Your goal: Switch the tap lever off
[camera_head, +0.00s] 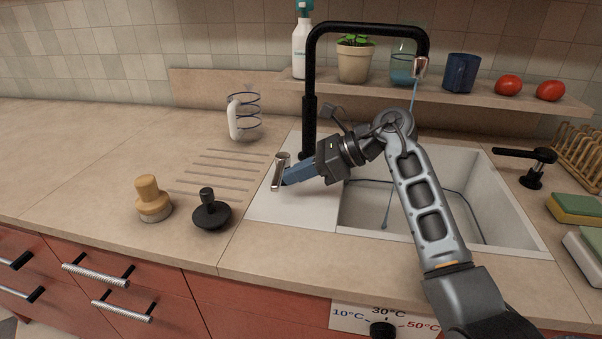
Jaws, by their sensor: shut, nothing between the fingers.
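The black tap (310,70) stands at the back left of the sink, and its spout arches right to a metal nozzle (420,66). A thin blue stream of water (413,98) falls from the nozzle, partly hidden by my arm. A black lever (526,153) on a short post stands at the sink's right rim, pointing left. A small silver handle-like piece (281,171) stands at the sink's left ledge. My gripper (290,177) is shut and empty, its blue fingers pointing left right beside the silver piece. I cannot tell whether they touch.
The sink (365,213) lies under my arm. A shelf (380,84) with a plant, cups and tomatoes runs behind. Sponges (577,208) and a rack (580,150) are at right. The far left counter is clear.

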